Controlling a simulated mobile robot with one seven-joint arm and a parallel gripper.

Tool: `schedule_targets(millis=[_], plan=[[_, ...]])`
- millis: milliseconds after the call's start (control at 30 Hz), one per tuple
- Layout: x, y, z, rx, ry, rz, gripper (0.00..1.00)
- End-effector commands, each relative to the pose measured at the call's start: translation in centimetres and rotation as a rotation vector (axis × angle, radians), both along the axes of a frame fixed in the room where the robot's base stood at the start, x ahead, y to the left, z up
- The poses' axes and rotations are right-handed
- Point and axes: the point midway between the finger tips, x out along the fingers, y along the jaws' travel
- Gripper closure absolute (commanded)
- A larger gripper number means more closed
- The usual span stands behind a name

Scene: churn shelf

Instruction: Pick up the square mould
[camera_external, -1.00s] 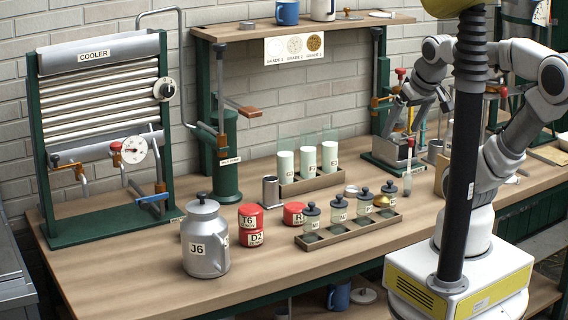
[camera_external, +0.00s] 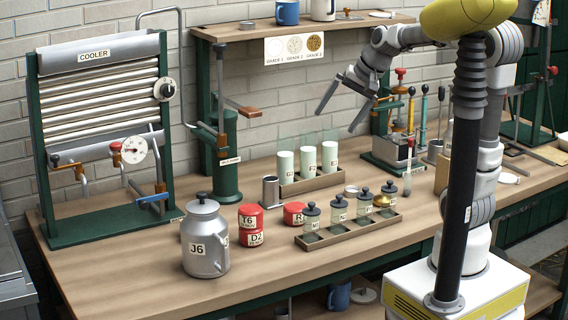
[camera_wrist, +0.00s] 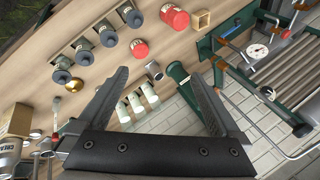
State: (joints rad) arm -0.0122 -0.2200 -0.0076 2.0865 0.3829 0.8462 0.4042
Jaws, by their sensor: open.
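A small square wooden piece with a hollow-looking top (camera_wrist: 201,19), which looks like the square mould, stands on the bench beside the red tins in the wrist view. I cannot make it out in the external view, where the grey J6 can (camera_external: 205,240) may hide it. My gripper (camera_external: 338,122) is open and empty, raised above the back of the bench near the shelf. In the wrist view its two fingers (camera_wrist: 157,77) are spread wide, with the mould beyond them toward the upper right.
Stacked red tins (camera_external: 250,226) and another red tin (camera_external: 293,213) stand mid-bench. A rack of dark-lidded jars (camera_external: 389,223), white tubes (camera_external: 308,160) and a metal cup (camera_external: 270,190) are nearby. The green pump (camera_external: 228,160) and cooler (camera_external: 100,95) stand behind.

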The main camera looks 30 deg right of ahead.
Motion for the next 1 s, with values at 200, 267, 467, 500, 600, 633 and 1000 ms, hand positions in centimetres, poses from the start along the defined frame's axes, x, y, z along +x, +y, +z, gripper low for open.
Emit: schedule_targets(millis=[200, 267, 467, 500, 600, 633, 1000], plan=[[8.0, 2.4, -3.6, 0.225, 0.095, -0.207, 0.0], [10.2, 3.1, -4.7, 0.287, 0.122, -0.266, 0.0], [16.6, 5.0, -8.8, 0.472, 0.219, -0.448, 0.0], [17.7, 5.5, -9.6, 0.506, 0.238, -0.477, 0.0], [20.1, 6.9, -11.9, 0.584, 0.293, -0.543, 0.0], [20.7, 7.4, -12.6, 0.61, 0.311, -0.559, 0.0], [24.2, 21.3, -23.0, 0.959, 0.716, -0.669, 0.0]])
